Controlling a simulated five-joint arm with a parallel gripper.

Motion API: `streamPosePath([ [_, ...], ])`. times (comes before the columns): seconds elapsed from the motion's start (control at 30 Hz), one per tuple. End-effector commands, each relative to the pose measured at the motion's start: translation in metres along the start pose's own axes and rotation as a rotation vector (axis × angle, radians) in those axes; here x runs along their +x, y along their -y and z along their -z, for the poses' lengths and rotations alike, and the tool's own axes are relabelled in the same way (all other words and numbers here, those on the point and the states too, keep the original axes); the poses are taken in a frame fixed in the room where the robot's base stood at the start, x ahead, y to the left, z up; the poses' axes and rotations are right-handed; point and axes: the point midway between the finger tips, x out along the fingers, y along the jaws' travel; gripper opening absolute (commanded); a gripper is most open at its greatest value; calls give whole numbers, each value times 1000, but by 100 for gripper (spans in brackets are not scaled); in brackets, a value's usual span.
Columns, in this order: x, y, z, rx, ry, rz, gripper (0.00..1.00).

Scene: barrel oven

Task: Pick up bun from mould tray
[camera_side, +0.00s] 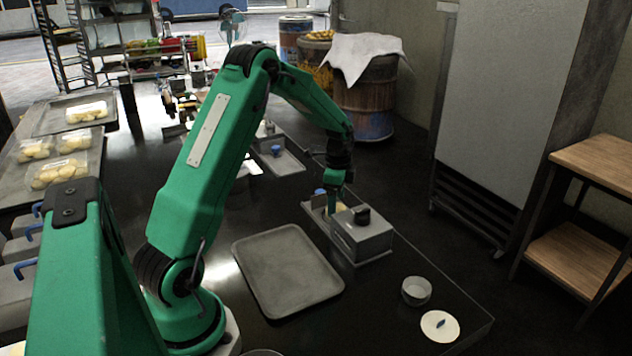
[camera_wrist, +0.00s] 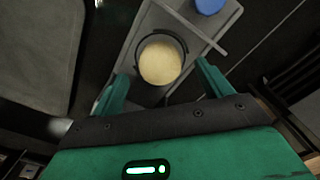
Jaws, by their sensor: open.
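The pale yellow round bun (camera_wrist: 160,62) sits in a dark round mould on the grey mould tray (camera_wrist: 208,38), seen from above in the wrist view. In the side view a small yellowish part of the bun (camera_side: 339,207) shows beneath my gripper (camera_side: 335,193). In the wrist view my gripper (camera_wrist: 162,70) is open, with one green finger on each side of the bun. The fingers look apart from it. Their height above the tray is hard to tell.
A grey box with a dark knob (camera_side: 362,234) stands right beside the bun. A blue knob (camera_wrist: 210,4) is on the tray's far part. An empty grey tray (camera_side: 288,270) lies nearer. A small bowl (camera_side: 416,290) and a white lid (camera_side: 440,326) are near the table's right edge.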

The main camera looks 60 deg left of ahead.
Motion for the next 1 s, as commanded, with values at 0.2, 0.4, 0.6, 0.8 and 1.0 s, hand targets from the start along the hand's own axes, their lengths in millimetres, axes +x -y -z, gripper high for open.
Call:
streamPosePath([
  [0.2, 22, 0, 0, 0, 0, -1, 78],
  [0.4, 26, 0, 0, 0, 0, 1, 78],
  [0.6, 25, 0, 0, 0, 0, 1, 78],
  [0.8, 25, 0, 0, 0, 0, 1, 74],
  [1.0, 25, 0, 0, 0, 0, 1, 35],
])
